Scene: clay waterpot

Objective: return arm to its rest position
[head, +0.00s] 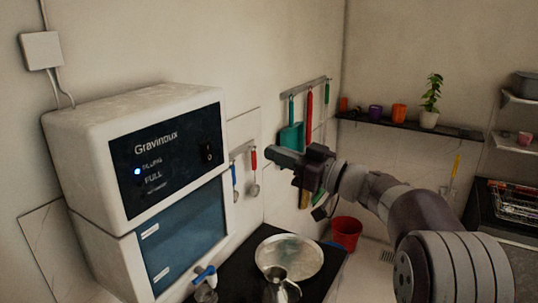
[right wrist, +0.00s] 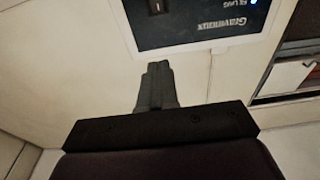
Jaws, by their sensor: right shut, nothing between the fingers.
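My right arm reaches in from the right of the head view. Its gripper (head: 272,155) is raised in front of the wall with the hanging tools, to the right of the white dispenser (head: 135,100). The right wrist view shows its fingers (right wrist: 156,72) pressed together with nothing between them. The dispenser's dark panel (right wrist: 200,22) appears upside down beyond the fingertips, apart from them. A metal pot (head: 280,290) stands below the gripper at the bottom of the head view, partly cut off. My left gripper is not in view.
A round metal tray (head: 290,256) lies on the dark counter (head: 240,262). A blue-handled tap (head: 204,276) sticks out below the dispenser. A red bucket (head: 346,233) stands behind my arm. A dark shelf (head: 400,124) with small pots and a plant (head: 431,98) runs along the back wall.

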